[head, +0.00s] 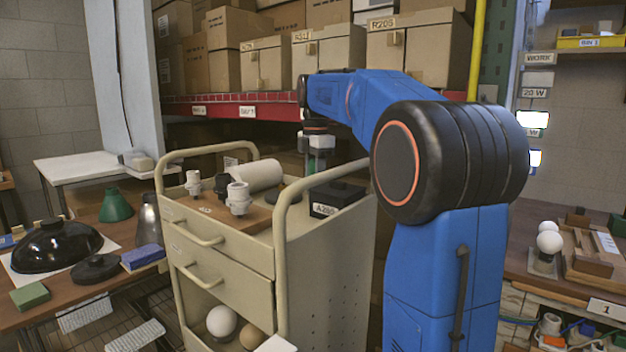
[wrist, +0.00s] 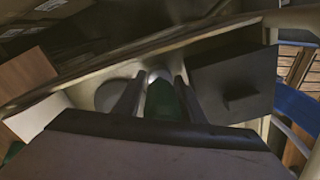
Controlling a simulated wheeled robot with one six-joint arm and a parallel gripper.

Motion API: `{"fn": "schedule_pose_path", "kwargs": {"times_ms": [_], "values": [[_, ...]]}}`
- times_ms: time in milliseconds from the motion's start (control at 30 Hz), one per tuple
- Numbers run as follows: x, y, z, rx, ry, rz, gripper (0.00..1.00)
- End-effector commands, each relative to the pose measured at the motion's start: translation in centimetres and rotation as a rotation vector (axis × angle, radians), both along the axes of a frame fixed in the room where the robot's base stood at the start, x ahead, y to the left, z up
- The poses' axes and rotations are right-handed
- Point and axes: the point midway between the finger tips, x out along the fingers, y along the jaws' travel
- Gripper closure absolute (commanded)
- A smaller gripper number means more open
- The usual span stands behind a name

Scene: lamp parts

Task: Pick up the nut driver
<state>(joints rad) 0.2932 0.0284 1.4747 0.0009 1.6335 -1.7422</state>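My gripper (wrist: 160,80) points down over the top of the cart, between the dark disc and the black box. In the wrist view its two dark fingers stand apart. A green thing (wrist: 165,100) with a pale end shows between them; it may be the nut driver's handle. A little light surface shows beside it, and I see no clear grip. In the head view my gripper (head: 319,145) is small, with white and green at its end. The nut driver's full shape is hidden.
The beige cart (head: 330,245) has raised tube handles. On its top are white fittings (head: 238,198), a white roll (head: 257,175) and a black box (head: 337,198), close right of my gripper. A red-edged shelf (head: 240,106) with cartons stands behind. A bench with lampshades is at left.

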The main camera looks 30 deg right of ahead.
Motion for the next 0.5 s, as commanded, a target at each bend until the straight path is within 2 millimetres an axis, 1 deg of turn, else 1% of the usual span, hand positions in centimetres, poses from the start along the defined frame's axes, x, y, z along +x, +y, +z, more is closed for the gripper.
{"fn": "schedule_pose_path", "kwargs": {"times_ms": [133, 167, 200, 267, 500], "values": [[-0.01, 0.02, 0.03, 0.0, 0.0, 0.0, 0.64], [-0.02, 0.02, 0.04, 0.0, 0.0, 0.0, 0.72], [-0.02, 0.02, 0.05, 0.0, 0.0, 0.0, 0.81], [-0.02, 0.02, 0.06, 0.0, 0.0, 0.0, 0.94], [-0.03, 0.03, 0.11, 0.0, -0.001, 0.0, 0.94]]}}
